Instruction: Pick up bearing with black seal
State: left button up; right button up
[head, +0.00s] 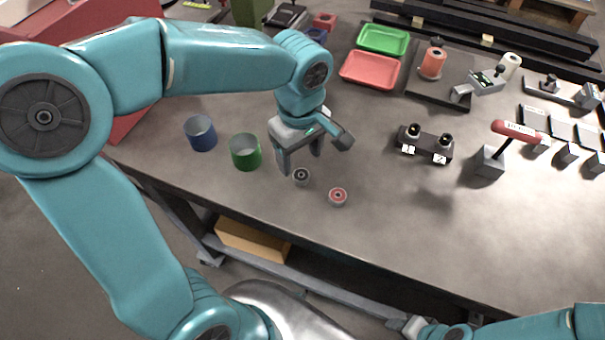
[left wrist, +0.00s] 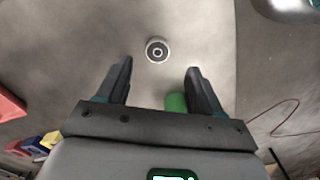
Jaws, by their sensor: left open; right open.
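The bearing with black seal (head: 302,177) stands on the grey table, a small pale ring with a dark face. A second bearing with a red seal (head: 338,197) is to its right and nearer the front edge. My left gripper (head: 300,162) is open and empty, pointing down just behind and above the black-sealed bearing. In the left wrist view the black-sealed bearing (left wrist: 157,50) shows beyond the open fingertips (left wrist: 160,68), roughly centred between them and not touched. My right gripper (head: 408,325) shows small at the bottom edge, in front of the table; its fingers are hard to make out.
A green cup (head: 245,152) and a blue cup (head: 200,133) stand left of my left gripper. A black fixture with two posts (head: 425,143) and a red-handled tool (head: 514,131) stand to the right. Red (head: 370,70) and green trays (head: 383,40) lie behind. The table around the bearings is clear.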

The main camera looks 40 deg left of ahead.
aim_at(301, 174)
pick_arm(q)
jog(key=shift+f, duration=0.6)
jog(key=f, duration=0.5)
jog(key=shift+w+a, duration=0.2)
jog(key=shift+w, duration=0.05)
jog(key=shift+s+d+r, duration=0.1)
jog(key=shift+s+r, duration=0.05)
jog(key=shift+c, duration=0.3)
jog(key=c, duration=1)
jog(key=shift+c, duration=0.5)
